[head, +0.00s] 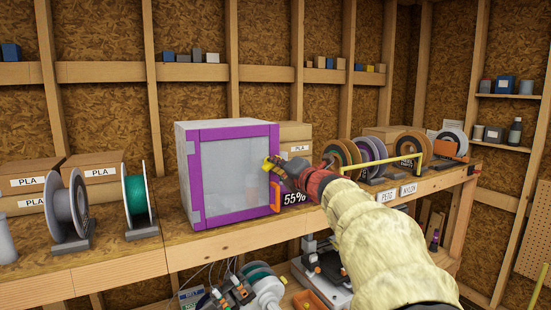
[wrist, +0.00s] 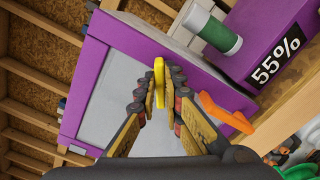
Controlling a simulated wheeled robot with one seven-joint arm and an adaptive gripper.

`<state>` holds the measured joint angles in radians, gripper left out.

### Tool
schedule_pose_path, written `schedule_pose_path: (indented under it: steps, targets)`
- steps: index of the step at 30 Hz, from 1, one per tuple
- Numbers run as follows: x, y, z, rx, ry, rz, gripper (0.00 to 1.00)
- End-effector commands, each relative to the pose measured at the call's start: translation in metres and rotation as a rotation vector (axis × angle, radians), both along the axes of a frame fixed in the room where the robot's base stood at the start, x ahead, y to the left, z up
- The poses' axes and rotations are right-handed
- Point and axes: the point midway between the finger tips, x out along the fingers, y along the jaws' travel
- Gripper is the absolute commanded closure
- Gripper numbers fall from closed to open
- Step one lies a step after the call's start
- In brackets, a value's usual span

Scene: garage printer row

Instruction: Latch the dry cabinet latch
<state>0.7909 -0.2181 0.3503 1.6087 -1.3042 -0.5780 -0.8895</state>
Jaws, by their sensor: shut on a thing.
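The dry cabinet (head: 180,165) is a pale box on the bench with a purple-framed, clear-panelled door (head: 232,222). The door looks shut in the head view; its purple frame also fills much of the wrist view (wrist: 85,75). A small yellow latch piece (wrist: 159,72) sits at the door's edge. My gripper (wrist: 158,92) is shut on it, with a finger on each side. In the head view my gripper (head: 274,166) is at the door's right edge and hides most of the latch. An orange handle (head: 275,197) is just below; it also shows in the wrist view (wrist: 224,113).
A 55% display (head: 294,197) is right of the door. Several filament spools (head: 370,157) stand farther right on the bench, with a yellow bar (head: 385,160) near them. Spools (head: 68,207) and PLA boxes (head: 30,182) stand left. A printer (head: 322,270) is below.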

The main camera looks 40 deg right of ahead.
Motion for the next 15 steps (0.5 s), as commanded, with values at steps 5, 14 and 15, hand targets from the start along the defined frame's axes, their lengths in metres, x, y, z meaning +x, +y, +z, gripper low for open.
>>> schedule_pose_path:
  steps: [5,14,15]
  targets:
    - [-0.0002,-0.0010,0.0016,0.163,-0.037,-0.001,1.00]
    - [-0.0003,-0.0011,-0.0003,0.395,-0.094,-0.001,1.00]
    - [-0.0004,-0.0011,-0.0007,0.418,-0.100,-0.001,1.00]
